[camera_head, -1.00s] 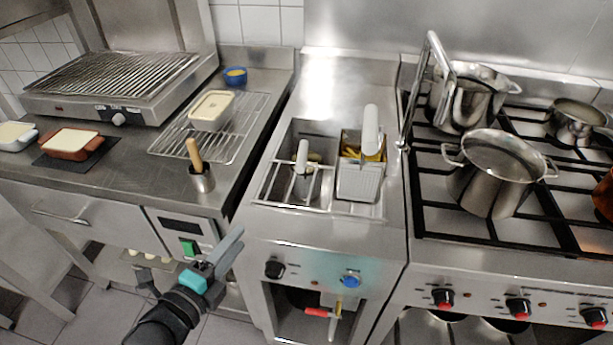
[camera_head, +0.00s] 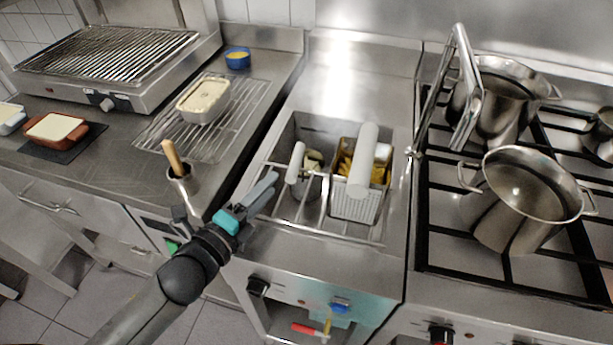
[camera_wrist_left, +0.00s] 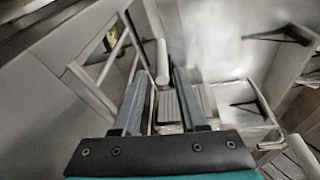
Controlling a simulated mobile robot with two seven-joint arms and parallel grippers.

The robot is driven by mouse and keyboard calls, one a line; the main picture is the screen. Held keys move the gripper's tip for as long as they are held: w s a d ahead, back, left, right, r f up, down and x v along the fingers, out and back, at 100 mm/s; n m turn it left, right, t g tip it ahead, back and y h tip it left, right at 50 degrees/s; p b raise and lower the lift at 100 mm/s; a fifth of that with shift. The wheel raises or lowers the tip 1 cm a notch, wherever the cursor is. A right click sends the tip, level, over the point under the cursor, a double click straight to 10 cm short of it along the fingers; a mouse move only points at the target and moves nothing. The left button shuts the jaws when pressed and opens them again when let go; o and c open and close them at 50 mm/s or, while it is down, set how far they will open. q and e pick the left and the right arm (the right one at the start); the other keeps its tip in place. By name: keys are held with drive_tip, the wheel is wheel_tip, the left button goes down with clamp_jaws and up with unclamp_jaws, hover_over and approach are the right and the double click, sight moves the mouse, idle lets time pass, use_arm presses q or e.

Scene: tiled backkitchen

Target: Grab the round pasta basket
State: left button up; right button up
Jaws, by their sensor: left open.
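The round pasta basket (camera_head: 312,179) sits in the left part of the cooker well (camera_head: 270,172), its pale upright handle (camera_head: 296,163) rising above the rim. Its inside is mostly hidden; something pale green shows there. A rectangular basket (camera_head: 356,206) with a thick white handle (camera_head: 366,155) and yellow contents stands right beside it. My left gripper (camera_head: 270,186) is open and empty, in front and left of the round basket's handle, apart from it. In the left wrist view, the open fingers (camera_wrist_left: 160,75) point toward a white handle; I cannot tell which basket it belongs to. My right gripper is not in view.
A metal holder with a wooden-handled tool (camera_head: 178,172) stands on the left counter, near my left arm. A wire rack with a pale container (camera_head: 204,98) lies behind it. Pots (camera_head: 520,200) stand on the stove at right. The cooker top behind the well is clear.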

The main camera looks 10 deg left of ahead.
sight(298, 152)
use_arm(q)
drive_tip(key=shift+b+x, duration=0.6)
drive_tip(key=shift+x, duration=5.35)
clamp_jaws()
drive_tip(key=shift+r, duration=0.15)
